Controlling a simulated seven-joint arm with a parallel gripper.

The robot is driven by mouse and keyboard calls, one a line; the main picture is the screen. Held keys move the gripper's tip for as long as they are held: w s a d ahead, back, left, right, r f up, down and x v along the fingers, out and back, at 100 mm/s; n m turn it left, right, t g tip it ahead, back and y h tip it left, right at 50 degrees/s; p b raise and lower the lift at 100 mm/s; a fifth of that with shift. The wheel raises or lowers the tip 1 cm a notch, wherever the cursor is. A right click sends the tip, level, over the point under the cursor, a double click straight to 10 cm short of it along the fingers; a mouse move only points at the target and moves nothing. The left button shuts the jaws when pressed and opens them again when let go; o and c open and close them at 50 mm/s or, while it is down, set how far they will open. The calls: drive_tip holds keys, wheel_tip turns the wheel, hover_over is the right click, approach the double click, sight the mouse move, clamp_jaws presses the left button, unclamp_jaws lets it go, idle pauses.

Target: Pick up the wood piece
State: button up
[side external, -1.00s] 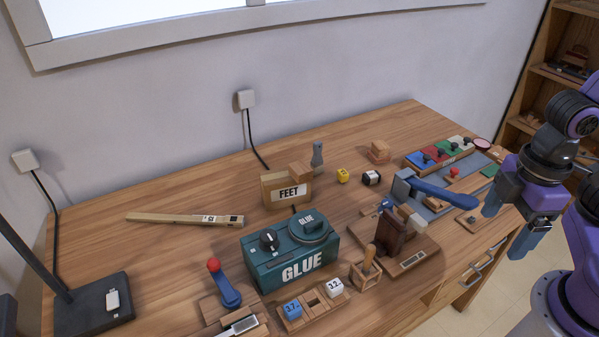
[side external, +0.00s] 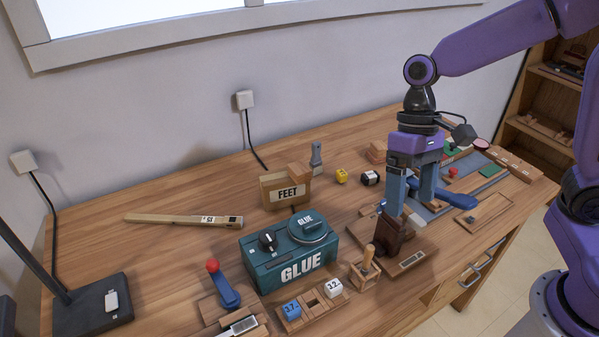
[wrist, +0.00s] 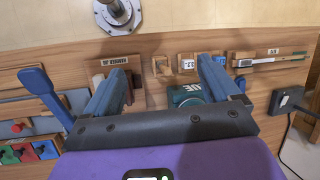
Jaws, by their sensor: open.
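Which piece the task means is not certain. A dark brown wooden block (side external: 393,237) stands on a light wooden base with a label, near the front of the desk. A light wood piece (side external: 300,169) rests on the box marked FEET (side external: 287,190). A small stack of wood (side external: 377,152) is farther back, partly hidden by my arm. My gripper (side external: 409,207) points down, open, with its fingers above and beside the dark block. In the wrist view my gripper (wrist: 162,72) has its fingers wide apart and nothing is clasped between them.
The green GLUE box (side external: 290,255) and a small wooden holder (side external: 364,270) stand left of my gripper. A blue-handled lever (side external: 455,197) lies close on the right. A long wooden stick (side external: 180,219) lies far left. Bare desk lies around the stick.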

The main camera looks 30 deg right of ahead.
drive_tip(key=w+a+f+m+g+y, duration=0.1)
drive_tip(key=w+m, duration=0.2)
drive_tip(key=w, duration=0.2)
drive_tip(key=w+f+m+y, duration=0.1)
drive_tip(key=w+m+y, duration=0.1)
drive_tip(key=w, duration=0.3)
drive_tip(key=m+t+y, duration=0.5)
drive_tip(key=m+y, duration=0.3)
drive_tip(key=m, duration=0.6)
approach(299, 167)
drive_tip(key=x, duration=0.5)
drive_tip(key=shift+w+d+f, duration=0.1)
drive_tip(key=shift+w, duration=0.05)
drive_tip(key=shift+s+x, duration=0.15)
drive_tip(key=shift+x, duration=1.3)
drive_tip(key=shift+s+x, duration=0.1)
drive_tip(key=shift+x, duration=1.35)
drive_tip(key=c, duration=1.1)
drive_tip(key=shift+c, duration=0.2)
